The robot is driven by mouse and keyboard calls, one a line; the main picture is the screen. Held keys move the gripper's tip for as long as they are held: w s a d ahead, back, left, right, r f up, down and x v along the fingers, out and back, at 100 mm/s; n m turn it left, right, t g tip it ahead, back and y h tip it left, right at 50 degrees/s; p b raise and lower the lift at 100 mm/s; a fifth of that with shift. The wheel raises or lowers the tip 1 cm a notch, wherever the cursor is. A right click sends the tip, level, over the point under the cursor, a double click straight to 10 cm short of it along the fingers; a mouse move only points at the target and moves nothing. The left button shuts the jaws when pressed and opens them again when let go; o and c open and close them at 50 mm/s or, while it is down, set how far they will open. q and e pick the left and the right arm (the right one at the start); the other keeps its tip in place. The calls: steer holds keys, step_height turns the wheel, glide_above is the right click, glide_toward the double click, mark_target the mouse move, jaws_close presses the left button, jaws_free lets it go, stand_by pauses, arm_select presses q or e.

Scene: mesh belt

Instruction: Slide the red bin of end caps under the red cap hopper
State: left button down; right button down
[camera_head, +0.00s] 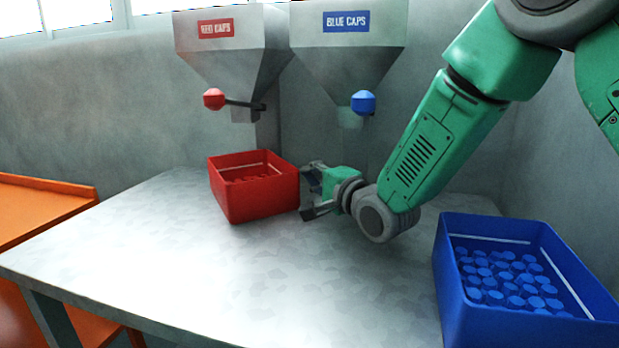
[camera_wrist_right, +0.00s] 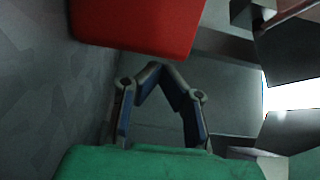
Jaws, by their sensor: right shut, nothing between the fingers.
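The red bin (camera_head: 240,200) stands upright on the table, with red end caps (camera_head: 250,177) low inside it. It sits below the spout of the red cap hopper (camera_head: 228,60), which carries a "RED CAPS" label; I cannot tell whether it is exactly centred. My right gripper (camera_head: 308,192) is low over the table, close by the bin's right side. In the right wrist view my right gripper (camera_wrist_right: 158,72) is shut and empty, its fingertips close to the red bin (camera_wrist_right: 140,25); touching or not, I cannot tell. My left gripper is out of view.
The blue cap hopper (camera_head: 345,55) hangs right of the red one. A blue bin (camera_head: 455,290) of blue caps stands at the front right. The metal table (camera_head: 200,280) is clear in front of the red bin. An orange surface (camera_head: 35,205) is at the left.

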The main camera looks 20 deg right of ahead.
steer(key=shift+a+r+p, duration=0.2)
steer(key=shift+a+p, duration=0.35)
steer(key=shift+a, duration=0.9)
steer(key=shift+d+f, duration=0.2)
steer(key=shift+d, duration=0.1)
steer(key=shift+a, duration=0.25)
